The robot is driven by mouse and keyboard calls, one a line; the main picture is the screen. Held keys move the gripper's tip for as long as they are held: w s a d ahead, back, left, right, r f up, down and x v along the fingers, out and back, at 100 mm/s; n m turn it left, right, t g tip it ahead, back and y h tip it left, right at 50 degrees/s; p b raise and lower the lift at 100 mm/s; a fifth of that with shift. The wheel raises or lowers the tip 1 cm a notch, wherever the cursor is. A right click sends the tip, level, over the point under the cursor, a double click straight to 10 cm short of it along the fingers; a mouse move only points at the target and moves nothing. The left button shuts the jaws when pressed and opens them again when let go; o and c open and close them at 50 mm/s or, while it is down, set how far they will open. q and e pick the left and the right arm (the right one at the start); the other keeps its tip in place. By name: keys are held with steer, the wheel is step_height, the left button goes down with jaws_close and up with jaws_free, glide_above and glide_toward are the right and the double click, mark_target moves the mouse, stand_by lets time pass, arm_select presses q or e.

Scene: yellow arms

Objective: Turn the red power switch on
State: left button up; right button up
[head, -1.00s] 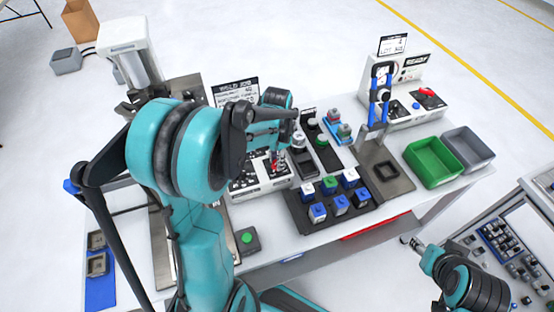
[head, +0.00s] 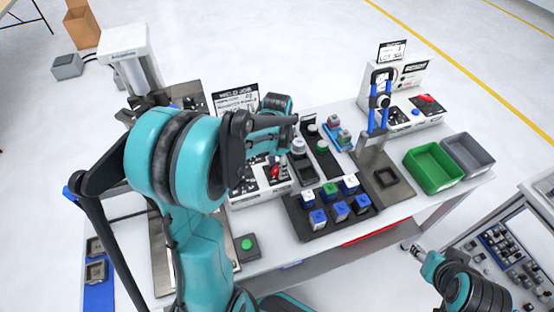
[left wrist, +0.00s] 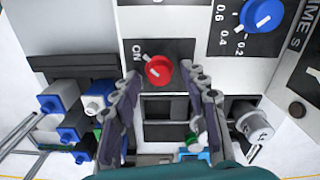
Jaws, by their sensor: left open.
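The red power switch (left wrist: 158,70) is a round red knob on a white panel, with the word ON printed at its left in the left wrist view. In the head view it shows as a small red spot (head: 275,172) on the weld panel (head: 258,194). My left gripper (left wrist: 160,74) is open, its two dark fingers on either side of the knob; I cannot tell if they touch it. In the head view my left wrist hangs over the panel and hides part of it. My right gripper (head: 412,247) is low at the right, away from the table, its jaws unclear.
A blue dial (left wrist: 262,14) sits right of the switch. A dark tray (head: 293,222) with several blue, white and green blocks stands beside the panel. Green (head: 434,167) and grey (head: 468,154) bins stand at the right. Another panel (head: 405,105) has a red handle (head: 426,98).

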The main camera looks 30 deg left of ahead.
mark_target(277, 168)
arm_select(q)
step_height(277, 168, up, 12)
steer(key=shift+f, duration=0.15)
stand_by(0.6)
